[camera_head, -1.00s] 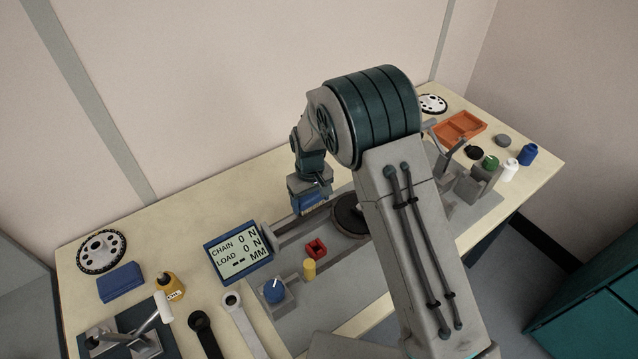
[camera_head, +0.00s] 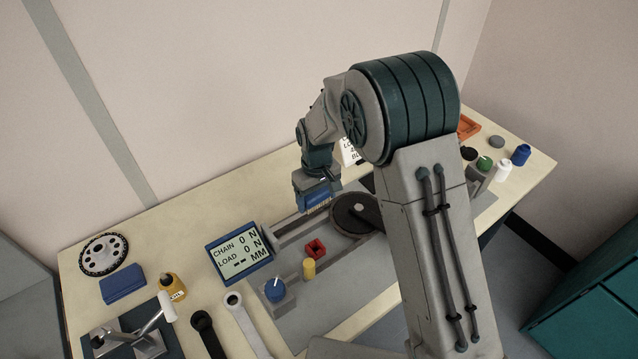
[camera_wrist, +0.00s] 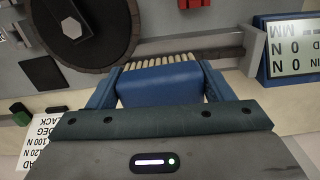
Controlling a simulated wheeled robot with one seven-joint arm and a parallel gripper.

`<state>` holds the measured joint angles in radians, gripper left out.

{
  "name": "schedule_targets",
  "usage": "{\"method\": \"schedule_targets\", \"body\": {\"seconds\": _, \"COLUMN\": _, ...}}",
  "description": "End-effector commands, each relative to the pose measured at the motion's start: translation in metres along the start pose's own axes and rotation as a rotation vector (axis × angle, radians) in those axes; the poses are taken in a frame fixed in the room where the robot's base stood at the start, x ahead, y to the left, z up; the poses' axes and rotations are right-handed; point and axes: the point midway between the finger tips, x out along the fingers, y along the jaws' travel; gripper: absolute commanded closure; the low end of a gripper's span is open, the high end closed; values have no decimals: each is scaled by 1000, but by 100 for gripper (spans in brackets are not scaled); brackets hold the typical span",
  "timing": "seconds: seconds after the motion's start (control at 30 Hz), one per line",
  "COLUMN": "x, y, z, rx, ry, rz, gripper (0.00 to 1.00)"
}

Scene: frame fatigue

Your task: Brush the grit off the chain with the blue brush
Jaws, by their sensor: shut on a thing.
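My gripper (camera_wrist: 160,88) is shut on the blue brush (camera_wrist: 160,84), whose pale bristles point away from the wrist. In the head view the brush (camera_head: 315,198) hangs bristles down from my gripper (camera_head: 318,187), above the far side of the grey rig. A dark round wheel (camera_head: 352,213) lies just to the right of the brush; it also shows at the upper left of the wrist view (camera_wrist: 88,30). A long bar (camera_head: 292,229) runs from the wheel toward the display. I cannot make out separate chain links or grit, nor whether the bristles touch anything.
A display (camera_head: 239,252) reading "CHAIN 0 N, LOAD 0 N" stands left of the rig. A red block (camera_head: 316,248), a yellow cylinder (camera_head: 309,268) and a blue knob (camera_head: 275,290) are in front. Bottles and an orange tray (camera_head: 467,127) are at the right, partly behind my arm.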

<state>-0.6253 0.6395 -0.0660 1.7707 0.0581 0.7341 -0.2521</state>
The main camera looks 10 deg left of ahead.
Motion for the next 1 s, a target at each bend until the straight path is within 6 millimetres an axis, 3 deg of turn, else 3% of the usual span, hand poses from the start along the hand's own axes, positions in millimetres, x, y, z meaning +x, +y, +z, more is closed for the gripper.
{"method": "schedule_targets", "body": {"seconds": 0.3, "x": -28, "y": 0, "z": 0, "rx": 1, "ry": 2, "rz": 0, "gripper": 62}}
{"method": "schedule_targets", "body": {"seconds": 1.0, "x": -29, "y": 0, "z": 0, "rx": 1, "ry": 1, "rz": 0, "gripper": 62}}
